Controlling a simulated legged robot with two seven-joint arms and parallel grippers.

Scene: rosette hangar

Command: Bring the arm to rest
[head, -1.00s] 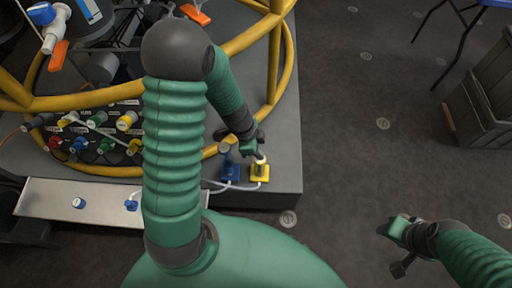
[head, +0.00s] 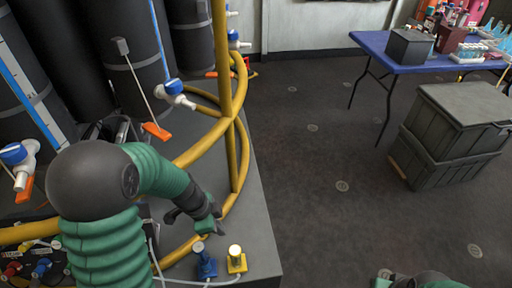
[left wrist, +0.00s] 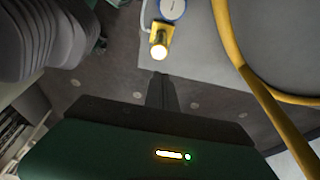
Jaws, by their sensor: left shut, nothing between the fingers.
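My left arm comes in from the left in the head view. Its gripper (head: 208,224) is shut and empty, above the grey platform (head: 262,235). It is just behind a blue-based device (head: 206,265) and a yellow-based device (head: 237,262) with a lit top. In the left wrist view the shut dark fingers (left wrist: 161,92) point towards the lit yellow device (left wrist: 159,40), apart from it. My right gripper (head: 384,279) shows only in part at the bottom edge of the head view; its fingers cannot be made out.
Yellow rails (head: 232,140) curve around dark cylinders (head: 125,45) close to my left arm. White valves with blue caps and orange handles (head: 156,131) hang there. A grey crate (head: 455,135) and a blue table (head: 390,50) stand on the right. The floor between is clear.

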